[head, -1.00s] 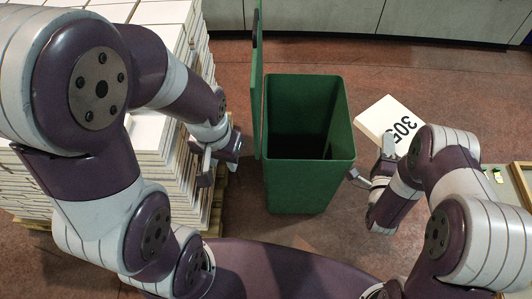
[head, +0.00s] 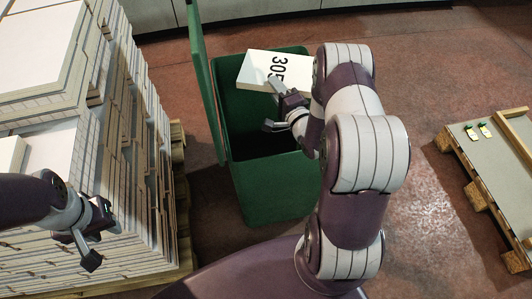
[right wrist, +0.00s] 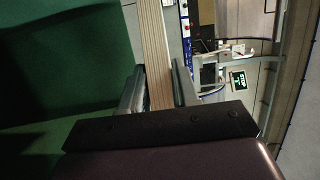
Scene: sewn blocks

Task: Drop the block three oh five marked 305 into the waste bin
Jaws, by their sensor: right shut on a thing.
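The white block 305 (head: 266,66), with black digits on its upper face, is held over the back part of the open green waste bin (head: 272,192). My right gripper (head: 274,103) is shut on the near edge of the block. The right wrist view shows the block's layered edge (right wrist: 155,45) between the fingers, with the green bin wall (right wrist: 75,60) beside it. The bin's far rim is partly hidden by the block. My left gripper (head: 94,235) is empty beside the stack of boards, and its fingers look apart.
A tall stack of white boards (head: 120,130) on a wooden pallet (head: 180,200) stands to the left of the bin. The bin's raised lid (head: 204,85) stands between them. A low wooden pallet (head: 470,185) with small yellow items lies at right. The red floor between is clear.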

